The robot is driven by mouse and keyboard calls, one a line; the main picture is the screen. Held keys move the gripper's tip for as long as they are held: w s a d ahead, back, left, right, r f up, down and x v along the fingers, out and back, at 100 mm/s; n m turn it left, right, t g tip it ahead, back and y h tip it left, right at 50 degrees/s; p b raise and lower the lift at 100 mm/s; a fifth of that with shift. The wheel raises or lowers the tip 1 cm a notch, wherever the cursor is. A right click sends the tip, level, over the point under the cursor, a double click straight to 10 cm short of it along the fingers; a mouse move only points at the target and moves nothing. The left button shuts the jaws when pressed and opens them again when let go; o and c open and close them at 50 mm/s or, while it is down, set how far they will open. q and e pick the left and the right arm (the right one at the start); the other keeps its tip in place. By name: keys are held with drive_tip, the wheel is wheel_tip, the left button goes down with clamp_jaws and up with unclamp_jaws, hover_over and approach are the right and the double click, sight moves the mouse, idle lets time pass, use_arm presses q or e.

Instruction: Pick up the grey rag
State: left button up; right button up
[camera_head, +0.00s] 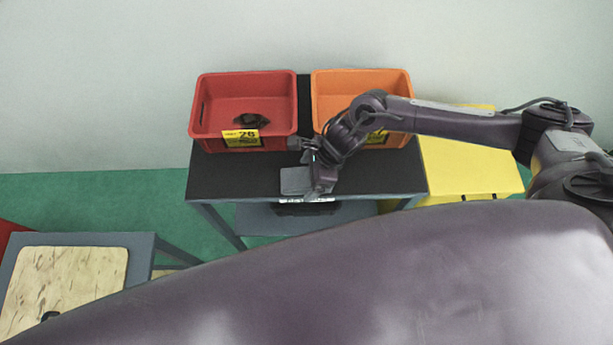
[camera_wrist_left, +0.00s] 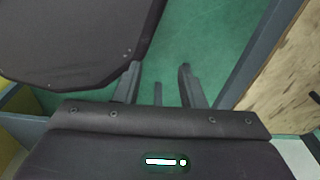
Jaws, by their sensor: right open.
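The grey rag (camera_head: 296,181) lies flat near the front edge of the black table top (camera_head: 240,176) in the head view. My right gripper (camera_head: 314,172) is over the table, right beside the rag's right side. It is open, but its fingers are small and partly hidden, so I cannot tell whether they touch the rag. My left gripper (camera_wrist_left: 158,84) shows in the left wrist view with its two fingers apart and nothing between them, above the green floor. The rag is not seen in that view.
A red bin (camera_head: 200,128) holding a dark item (camera_head: 251,119) and an orange bin (camera_head: 408,93), partly behind my right arm, stand at the table's back. A yellow unit (camera_head: 470,168) stands right. A wooden board (camera_head: 65,285) lies on a grey table at lower left.

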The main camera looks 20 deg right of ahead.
use_arm(q)
drive_tip(key=shift+s, duration=0.55)
use_arm(e)
drive_tip(key=c, duration=1.1)
drive_tip(key=shift+o, duration=0.2)
